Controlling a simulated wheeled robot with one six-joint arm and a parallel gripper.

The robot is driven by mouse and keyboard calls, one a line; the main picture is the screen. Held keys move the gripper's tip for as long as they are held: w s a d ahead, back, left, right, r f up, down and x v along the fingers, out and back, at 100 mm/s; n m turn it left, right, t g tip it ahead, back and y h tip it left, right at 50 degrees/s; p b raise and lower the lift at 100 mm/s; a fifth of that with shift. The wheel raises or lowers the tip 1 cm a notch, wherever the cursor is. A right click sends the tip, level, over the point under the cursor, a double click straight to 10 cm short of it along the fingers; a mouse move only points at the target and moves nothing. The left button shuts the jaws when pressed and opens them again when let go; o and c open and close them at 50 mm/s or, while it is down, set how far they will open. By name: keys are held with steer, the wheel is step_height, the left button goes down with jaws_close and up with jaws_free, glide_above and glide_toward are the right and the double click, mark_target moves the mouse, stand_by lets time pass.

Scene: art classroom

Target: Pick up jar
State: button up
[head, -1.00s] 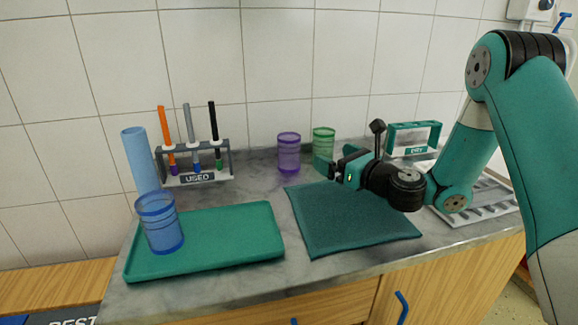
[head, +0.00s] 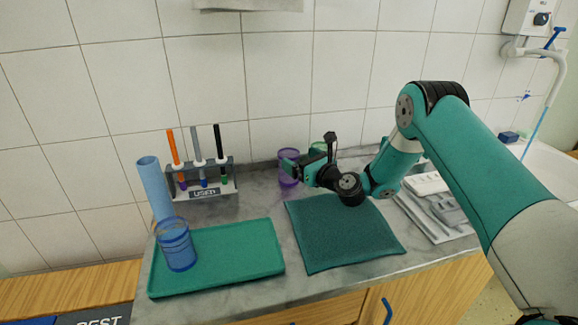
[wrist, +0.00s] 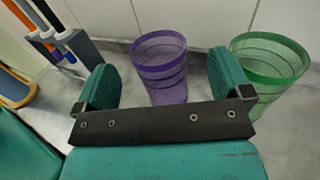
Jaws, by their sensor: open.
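A purple translucent jar (wrist: 160,62) stands upright on the counter; it also shows in the head view (head: 288,154), partly hidden by my gripper. A green jar (wrist: 272,68) stands to its right; in the head view only a bit of the green jar (head: 318,146) shows behind my gripper. A blue jar (head: 176,246) stands on the green tray at the left. My gripper (head: 296,168) is open and empty. In the wrist view the purple jar shows between its two fingers, beyond them, with the green jar outside the right finger.
A rack labelled USED (head: 205,193) holds several brushes, with a blue cylinder (head: 153,185) to its left. The green tray (head: 240,262) and a dark green mat (head: 345,235) lie on the counter. A tiled wall stands close behind the jars.

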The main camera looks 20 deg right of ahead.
mark_target(283, 150)
steer(key=p+x, duration=0.1)
steer(key=x, duration=0.3)
steer(key=shift+w+a+p, duration=0.1)
steer(key=shift+a+p, duration=0.2)
steer(key=shift+w+a, duration=0.1)
steer(key=shift+w, duration=0.35)
steer(key=c, duration=1.2)
steer(key=shift+c, duration=0.2)
step_height(283, 150, up, 20)
